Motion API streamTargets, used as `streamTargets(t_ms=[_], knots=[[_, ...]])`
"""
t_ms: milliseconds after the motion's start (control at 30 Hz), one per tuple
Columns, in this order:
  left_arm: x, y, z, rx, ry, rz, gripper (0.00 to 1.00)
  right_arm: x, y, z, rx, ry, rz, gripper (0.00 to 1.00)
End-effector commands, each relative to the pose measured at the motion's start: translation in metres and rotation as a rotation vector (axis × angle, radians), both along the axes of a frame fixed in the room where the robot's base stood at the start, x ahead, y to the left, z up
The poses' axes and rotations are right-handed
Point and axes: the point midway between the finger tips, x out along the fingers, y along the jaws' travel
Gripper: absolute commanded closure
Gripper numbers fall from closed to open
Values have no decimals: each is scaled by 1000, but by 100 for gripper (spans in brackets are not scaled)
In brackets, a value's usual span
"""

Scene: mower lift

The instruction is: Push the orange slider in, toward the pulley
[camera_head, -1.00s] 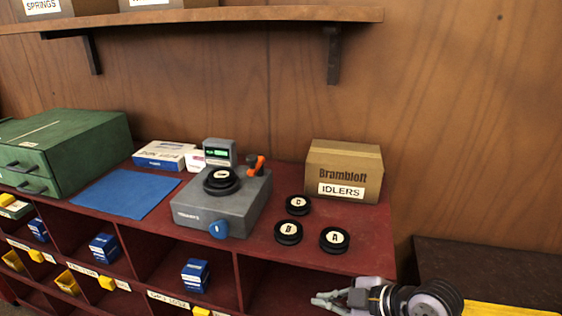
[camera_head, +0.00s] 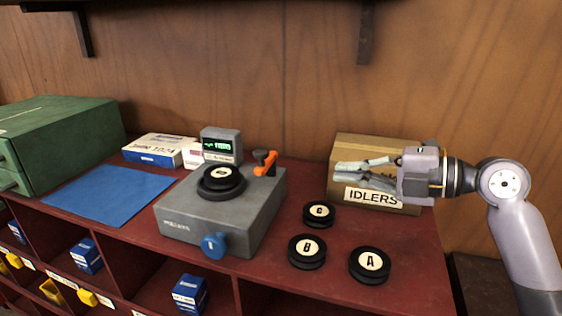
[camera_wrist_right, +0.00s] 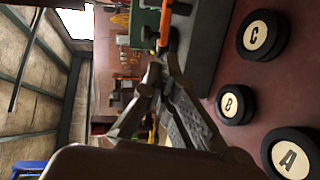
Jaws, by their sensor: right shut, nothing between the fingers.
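The orange slider (camera_head: 265,163) stands at the back right corner of the grey tester block (camera_head: 210,215), with a dark post beside it. A black pulley (camera_head: 221,181) sits on the block, left of the slider and apart from it. My right gripper (camera_head: 338,172) is shut and empty, raised in front of the IDLERS box, to the right of the slider with a clear gap. In the right wrist view the orange slider (camera_wrist_right: 164,25) shows beyond the gripper fingertips (camera_wrist_right: 157,70). My left gripper is not in view.
Black pulleys marked C (camera_head: 319,214), B (camera_head: 307,251) and A (camera_head: 370,265) lie on the red bench right of the block. The IDLERS box (camera_head: 345,150) stands behind my right gripper. A blue knob (camera_head: 213,245) is on the block's front; a small green display (camera_head: 221,144) stands behind.

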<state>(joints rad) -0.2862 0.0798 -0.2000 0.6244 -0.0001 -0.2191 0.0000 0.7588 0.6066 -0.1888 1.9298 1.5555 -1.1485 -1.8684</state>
Motion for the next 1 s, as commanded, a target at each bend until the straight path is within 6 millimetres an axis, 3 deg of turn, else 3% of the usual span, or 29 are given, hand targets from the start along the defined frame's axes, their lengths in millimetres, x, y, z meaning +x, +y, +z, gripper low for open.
streamTargets(t_ms=[167, 400, 567, 767, 1000], knots=[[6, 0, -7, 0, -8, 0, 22, -1, -3, 13, 0, -63, 23, 100], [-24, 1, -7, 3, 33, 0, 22, -1, -3, 14, 1, -64, 24, 100], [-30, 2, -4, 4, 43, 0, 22, 1, 2, 14, 4, -62, 25, 100], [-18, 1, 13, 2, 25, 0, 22, 14, 28, 13, 4, -59, 27, 100], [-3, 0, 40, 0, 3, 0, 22, 37, 75, 6, 5, -57, 26, 100]])
